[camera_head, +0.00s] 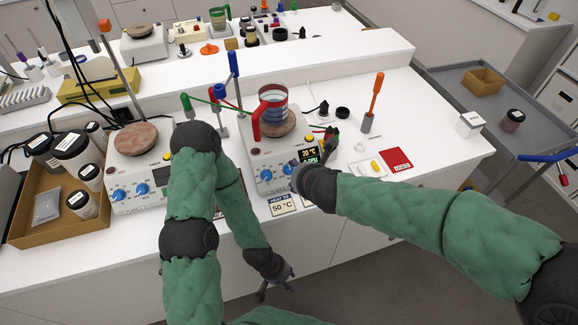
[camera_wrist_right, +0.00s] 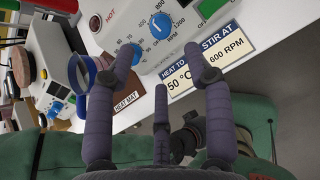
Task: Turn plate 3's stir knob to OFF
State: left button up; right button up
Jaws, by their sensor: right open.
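A white hot plate (camera_head: 249,157) stands mid-bench with a beaker of blue liquid (camera_head: 275,112) on its round top. Its lit display (camera_head: 309,154) reads 20 °C above a green line. Two blue knobs show on its front, a left one (camera_head: 266,175) and a right one (camera_head: 288,168). No plate number is readable. My right gripper (camera_wrist_right: 162,58) is open and empty. My left gripper (camera_head: 277,289) is open and empty, beyond the bench front.
A second hot plate (camera_head: 126,186) with two blue knobs stands left, beside a tray (camera_head: 33,235) of jars. A card (camera_head: 282,205) reading 50 °C lies before the middle plate; it also shows in the right wrist view (camera_wrist_right: 211,60). A red card (camera_head: 395,160) lies right.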

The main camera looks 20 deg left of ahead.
aim_at(290, 170)
jog(key=b+x, duration=0.3)
jog(key=x, duration=0.5)
jog(key=shift+f, duration=0.2)
jog(key=shift+w+a+f, duration=0.2)
jog(key=shift+w+f, duration=0.15)
jog(key=shift+w, duration=0.1)
grip_shut()
